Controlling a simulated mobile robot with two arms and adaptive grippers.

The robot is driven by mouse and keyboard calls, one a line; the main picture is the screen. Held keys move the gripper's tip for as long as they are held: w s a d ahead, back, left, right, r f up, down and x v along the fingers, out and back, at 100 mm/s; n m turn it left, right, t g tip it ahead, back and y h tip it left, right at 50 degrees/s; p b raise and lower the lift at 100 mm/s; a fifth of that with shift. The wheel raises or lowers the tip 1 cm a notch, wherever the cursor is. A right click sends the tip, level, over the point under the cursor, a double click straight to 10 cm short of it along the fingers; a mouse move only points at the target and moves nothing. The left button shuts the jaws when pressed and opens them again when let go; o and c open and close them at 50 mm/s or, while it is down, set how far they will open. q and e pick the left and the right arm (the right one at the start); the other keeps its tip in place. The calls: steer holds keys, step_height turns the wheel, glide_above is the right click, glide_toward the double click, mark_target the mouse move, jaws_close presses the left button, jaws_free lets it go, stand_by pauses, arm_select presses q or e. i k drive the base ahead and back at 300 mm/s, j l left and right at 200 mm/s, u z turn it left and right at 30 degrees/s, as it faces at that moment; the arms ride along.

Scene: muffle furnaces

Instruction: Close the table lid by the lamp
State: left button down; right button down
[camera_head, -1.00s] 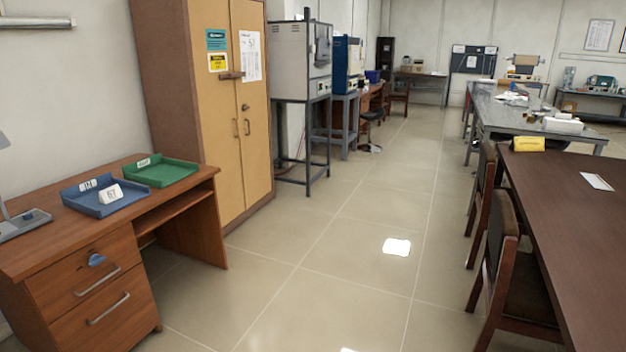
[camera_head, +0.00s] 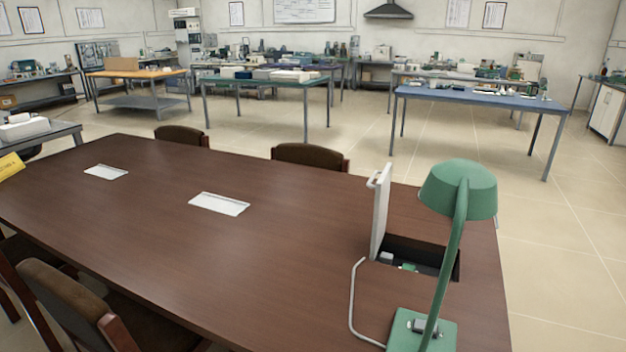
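A green desk lamp (camera_head: 459,190) stands at the right end of the long dark brown table (camera_head: 270,215). Beside it, a white table lid (camera_head: 380,212) stands upright at the left edge of a dark rectangular opening (camera_head: 425,256) in the tabletop. Small pale and green parts show inside the opening. The lamp's arm and shade are close to the opening on its near right side. Two other white lids (camera_head: 218,203) and (camera_head: 106,172) lie flat in the table farther left. Neither of my grippers shows.
A grey cable (camera_head: 354,300) runs on the table from near the opening to the lamp base. Chairs (camera_head: 310,156) stand along the far side and at the near left (camera_head: 65,300). A blue-topped bench (camera_head: 480,98) stands behind. The floor right of the table is clear.

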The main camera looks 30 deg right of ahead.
mark_target(382, 188)
steer(key=i+j+z, duration=0.1)
steer(key=i+z, duration=0.2)
steer(key=z, duration=0.15)
steer(key=i+j+z, duration=0.2)
steer(key=z, duration=0.25)
steer(key=i+j+z, duration=0.25)
steer(key=z, duration=0.2)
steer(key=i+j+z, duration=0.15)
steer(key=j+z, duration=0.3)
steer(key=i+j+z, duration=0.1)
steer(key=j+z, duration=0.35)
steer(key=k+l+z, duration=0.1)
steer(key=z, duration=0.25)
steer(key=k+l+z, duration=0.3)
